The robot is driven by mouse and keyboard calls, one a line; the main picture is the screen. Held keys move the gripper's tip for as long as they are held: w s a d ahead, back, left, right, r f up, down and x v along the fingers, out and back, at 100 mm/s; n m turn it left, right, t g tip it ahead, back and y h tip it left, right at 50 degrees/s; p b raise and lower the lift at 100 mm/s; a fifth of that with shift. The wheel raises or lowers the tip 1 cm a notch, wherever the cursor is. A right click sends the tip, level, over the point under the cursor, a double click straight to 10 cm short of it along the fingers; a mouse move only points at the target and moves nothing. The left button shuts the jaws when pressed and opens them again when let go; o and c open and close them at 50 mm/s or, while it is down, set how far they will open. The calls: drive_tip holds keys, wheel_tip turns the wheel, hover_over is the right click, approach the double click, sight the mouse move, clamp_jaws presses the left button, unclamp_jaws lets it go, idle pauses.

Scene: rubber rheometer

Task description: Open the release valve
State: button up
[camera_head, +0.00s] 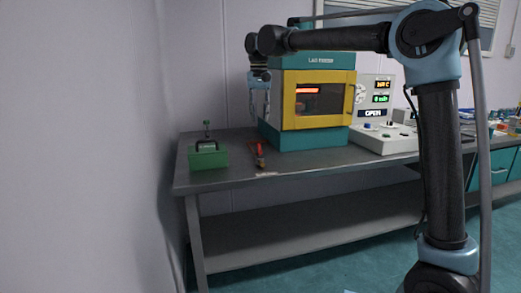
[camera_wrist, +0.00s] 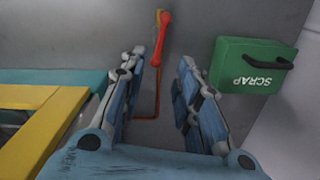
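What looks like the release valve is a red handle (camera_head: 260,151) with a brass-coloured part and a thin copper pipe, on the table left of the teal and yellow machine. In the wrist view the red handle (camera_wrist: 163,36) is beyond my fingertips, near the top middle. The copper pipe (camera_wrist: 157,100) runs down between the fingers. My gripper (camera_head: 259,112) is above the table, pointing down, beside the machine's left side. In the wrist view my gripper (camera_wrist: 164,62) is open, with nothing between its pads and apart from the handle.
A green SCRAP box (camera_head: 208,156) with a black handle stands left of the valve. The teal machine (camera_head: 311,100) with a yellow-framed door stands close on the right. A control panel (camera_head: 378,135) with lit displays is further right. The table's front strip (camera_head: 300,165) is clear.

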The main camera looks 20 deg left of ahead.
sight(259, 147)
wheel_tip(259, 147, down, 14)
drive_tip(key=shift+r, duration=0.1)
idle(0.4)
drive_tip(key=shift+c, duration=0.2)
clamp_jaws()
